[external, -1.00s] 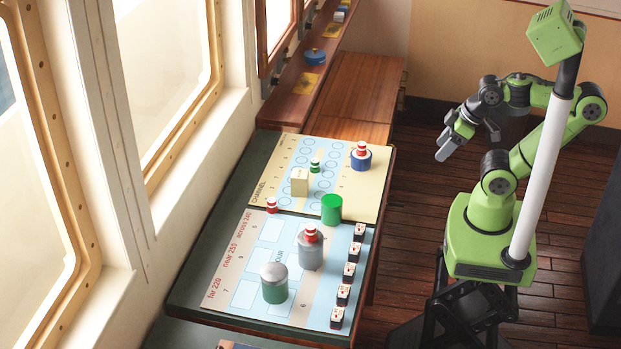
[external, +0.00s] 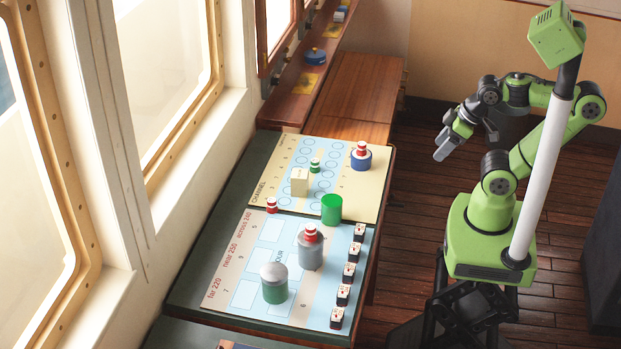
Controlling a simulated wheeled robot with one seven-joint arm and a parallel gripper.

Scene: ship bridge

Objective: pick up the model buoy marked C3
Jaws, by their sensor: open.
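Several small buoys stand on the chart boards. A red-and-white one (external: 361,149) sits on a blue round base at the far right of the upper board. Another red-and-white one (external: 311,234) sits on a grey cylinder (external: 311,253). A small red-and-white one (external: 272,205) stands at the left, near the seam between the boards. A small green-and-white one (external: 315,164) stands beside a cream block. I cannot read which is marked C3. My gripper (external: 464,144) is open and empty, off the table to the right, over the floor.
A green cylinder (external: 331,209) and a grey-topped green cylinder (external: 274,283) stand on the boards. A cream block (external: 299,181) is on the upper board (external: 287,150). Several small dark-sided blocks (external: 349,272) line the lower board's right edge. Windows border the left.

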